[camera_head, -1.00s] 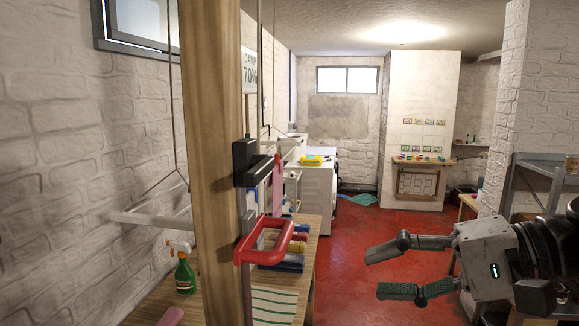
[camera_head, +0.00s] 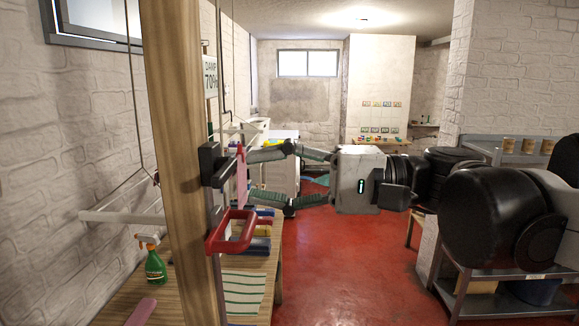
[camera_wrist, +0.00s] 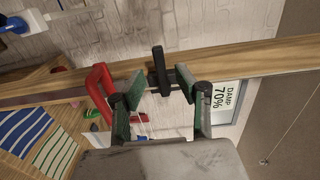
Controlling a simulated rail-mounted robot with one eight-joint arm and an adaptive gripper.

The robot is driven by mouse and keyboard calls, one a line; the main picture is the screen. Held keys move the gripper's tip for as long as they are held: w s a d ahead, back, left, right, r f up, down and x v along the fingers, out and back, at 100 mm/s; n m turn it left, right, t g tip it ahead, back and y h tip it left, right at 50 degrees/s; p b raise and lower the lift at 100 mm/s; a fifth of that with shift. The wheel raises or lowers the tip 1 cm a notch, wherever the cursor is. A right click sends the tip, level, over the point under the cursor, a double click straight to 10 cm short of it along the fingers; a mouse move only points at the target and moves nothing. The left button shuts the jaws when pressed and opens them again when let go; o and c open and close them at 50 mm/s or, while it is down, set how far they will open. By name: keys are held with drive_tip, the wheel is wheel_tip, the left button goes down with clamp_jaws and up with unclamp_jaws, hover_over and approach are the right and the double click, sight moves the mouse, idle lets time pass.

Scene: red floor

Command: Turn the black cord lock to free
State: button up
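The black cord lock (camera_head: 213,163) is a dark block with a bar sticking out, mounted on the wooden post (camera_head: 172,120). In the wrist view the black cord lock (camera_wrist: 158,62) shows as a dark bar across the post, just ahead of the space between my fingertips. My gripper (camera_head: 252,177) is open and reaches left toward the post, one finger above the other. It also shows in the wrist view (camera_wrist: 158,86), with a green-padded finger on each side of the lock. I cannot tell whether either finger touches it.
A pink strip (camera_head: 241,175) hangs close to the fingertips. A wooden table (camera_head: 265,290) with a striped cloth stands beyond. A green spray bottle (camera_head: 155,265) is left of the post.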

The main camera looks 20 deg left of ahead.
sight(227, 177)
drive_tip(key=shift+p+x, duration=0.55)
drive_tip(key=shift+x, duration=2.4)
drive_tip(key=shift+c, duration=0.2)
clamp_jaws()
